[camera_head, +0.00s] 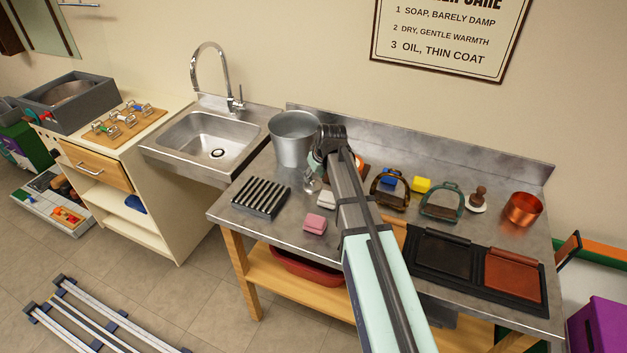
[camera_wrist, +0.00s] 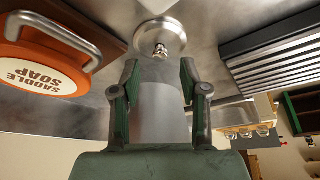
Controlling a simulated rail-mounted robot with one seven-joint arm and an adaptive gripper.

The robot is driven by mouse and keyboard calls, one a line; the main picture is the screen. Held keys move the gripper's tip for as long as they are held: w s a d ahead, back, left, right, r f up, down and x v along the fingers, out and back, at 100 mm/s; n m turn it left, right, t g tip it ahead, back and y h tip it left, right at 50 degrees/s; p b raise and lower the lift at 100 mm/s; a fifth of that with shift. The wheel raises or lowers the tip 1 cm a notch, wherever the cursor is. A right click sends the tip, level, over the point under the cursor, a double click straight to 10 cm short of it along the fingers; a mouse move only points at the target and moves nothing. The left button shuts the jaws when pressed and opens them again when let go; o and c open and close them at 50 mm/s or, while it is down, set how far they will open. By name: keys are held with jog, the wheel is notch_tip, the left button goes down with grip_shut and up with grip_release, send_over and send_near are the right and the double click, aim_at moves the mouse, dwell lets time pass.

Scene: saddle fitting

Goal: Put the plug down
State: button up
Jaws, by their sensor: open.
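The plug (camera_wrist: 160,38) is a round steel disc with a small metal knob, just beyond my fingertips in the wrist view. It appears to rest on the steel worktop (camera_head: 258,225). In the head view a small shiny piece of it (camera_head: 311,184) shows below my gripper (camera_head: 318,166). In the wrist view my gripper (camera_wrist: 160,72) is open, its two dark green fingers spread apart with the plug's knob lined up between them. Nothing is held. Any contact between fingers and plug cannot be made out.
A metal bucket (camera_head: 291,138) stands close behind my gripper. The orange saddle soap tin (camera_wrist: 42,62) is close by. A sink (camera_head: 212,138) adjoins the worktop.

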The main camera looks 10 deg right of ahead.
jog(key=b+v, duration=0.1)
jog(key=v, duration=0.8)
jog(key=shift+b, duration=0.3)
jog(key=shift+f, duration=0.1)
